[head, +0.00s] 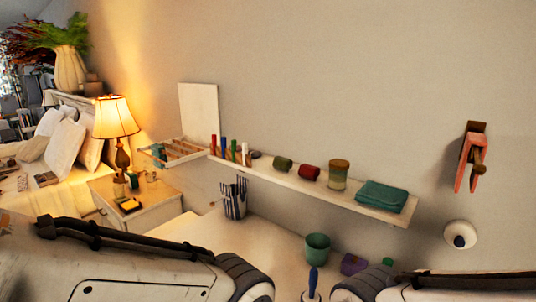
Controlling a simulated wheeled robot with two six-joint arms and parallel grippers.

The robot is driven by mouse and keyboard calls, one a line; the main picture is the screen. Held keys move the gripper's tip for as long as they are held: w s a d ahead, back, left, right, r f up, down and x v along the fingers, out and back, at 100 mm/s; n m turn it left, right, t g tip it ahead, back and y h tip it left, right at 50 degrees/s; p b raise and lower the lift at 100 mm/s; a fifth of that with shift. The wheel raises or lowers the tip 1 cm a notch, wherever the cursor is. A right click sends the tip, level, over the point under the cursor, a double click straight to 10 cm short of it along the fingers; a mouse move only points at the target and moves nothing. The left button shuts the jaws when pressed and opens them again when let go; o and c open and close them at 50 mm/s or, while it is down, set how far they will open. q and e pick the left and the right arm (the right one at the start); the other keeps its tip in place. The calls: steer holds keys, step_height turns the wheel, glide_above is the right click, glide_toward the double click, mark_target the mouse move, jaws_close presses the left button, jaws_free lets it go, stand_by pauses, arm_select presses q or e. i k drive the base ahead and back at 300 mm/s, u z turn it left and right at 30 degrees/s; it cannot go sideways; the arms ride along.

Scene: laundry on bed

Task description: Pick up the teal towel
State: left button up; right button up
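The teal towel (382,196) lies folded in a flat stack on the right end of a narrow white wall shelf (285,184). Its near side and top show and nothing covers it. My two arms cross the bottom of the head view, but neither gripper is in the frame. Nothing touches the towel.
Left of the towel on the shelf stand a green-and-tan jar (339,174), a red roll (309,172), a dark green roll (283,163) and several upright markers. A pink cloth (470,160) hangs at right. A teal cup (317,247) and purple item (353,265) sit below.

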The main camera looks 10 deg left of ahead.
mark_target(156, 149)
steer(key=u, duration=1.7)
steer(key=i, duration=1.55)
steer(key=u, duration=0.65)
steer(key=i, duration=1.8)
steer(key=z, duration=0.2)
